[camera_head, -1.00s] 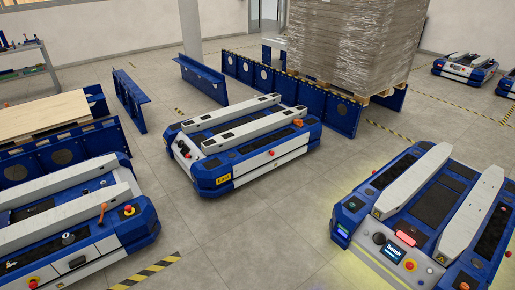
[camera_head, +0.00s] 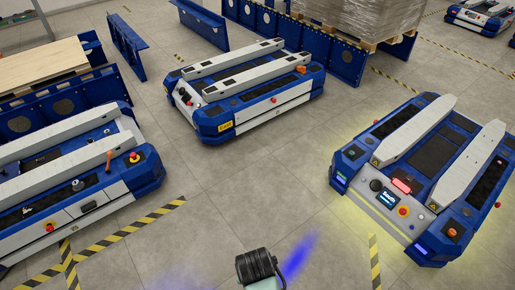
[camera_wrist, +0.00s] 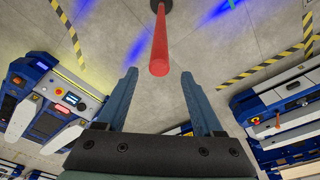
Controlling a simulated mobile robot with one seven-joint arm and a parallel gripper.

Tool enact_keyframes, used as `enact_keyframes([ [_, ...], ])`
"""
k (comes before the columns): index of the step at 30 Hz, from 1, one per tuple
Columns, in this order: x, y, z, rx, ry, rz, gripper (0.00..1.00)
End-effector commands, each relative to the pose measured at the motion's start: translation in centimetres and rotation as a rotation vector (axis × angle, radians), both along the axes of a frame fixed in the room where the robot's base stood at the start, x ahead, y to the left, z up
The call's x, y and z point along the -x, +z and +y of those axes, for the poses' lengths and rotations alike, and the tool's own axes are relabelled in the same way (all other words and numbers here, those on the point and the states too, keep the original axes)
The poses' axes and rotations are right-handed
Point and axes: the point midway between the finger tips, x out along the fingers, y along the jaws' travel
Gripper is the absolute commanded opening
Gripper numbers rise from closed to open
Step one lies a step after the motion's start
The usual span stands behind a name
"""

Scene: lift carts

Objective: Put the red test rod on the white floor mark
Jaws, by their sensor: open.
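The red test rod (camera_wrist: 160,42) shows in the wrist view, running from a dark round base at the top edge down to its round near end. My gripper (camera_wrist: 159,75) is open, with one blue-grey finger on each side. The rod's near end lies about midway between the fingertips in the picture; I see no contact, and cannot tell whether it is between them in depth. The rod does not show in the head view. I do not make out the white floor mark in either view.
A lit cart (camera_head: 420,175) stands at right, another cart (camera_head: 245,92) at the middle back, and a third (camera_head: 75,185) at left. Striped floor tape (camera_head: 130,230) lies at lower left. Grey floor between the carts is clear. A blue glow (camera_head: 297,256) lies on the floor.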

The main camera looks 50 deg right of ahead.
Motion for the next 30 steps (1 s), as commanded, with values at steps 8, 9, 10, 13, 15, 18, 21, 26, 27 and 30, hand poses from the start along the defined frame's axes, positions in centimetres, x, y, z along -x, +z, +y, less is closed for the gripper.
enact_keyframes([
  [8,0.3,3.6,0.5,0.0,-0.001,0.0,0.69],
  [9,0.3,3.8,0.5,0.0,-0.001,0.0,0.69],
  [10,0.3,3.9,0.5,0.0,-0.001,0.0,0.69],
  [13,0.4,4.0,0.5,-0.001,-0.001,0.0,0.69],
  [15,0.4,4.0,0.5,-0.001,-0.001,0.002,0.69],
  [18,0.1,4.1,0.5,0.001,0.003,-0.005,0.69],
  [21,-2.1,5.6,0.4,0.029,0.035,-0.065,0.69],
  [26,-11.0,13.4,0.7,0.161,0.177,-0.335,0.69],
  [27,-13.6,16.4,1.1,0.207,0.223,-0.427,0.69],
  [30,-19.2,25.1,2.8,0.331,0.332,-0.662,0.69],
])
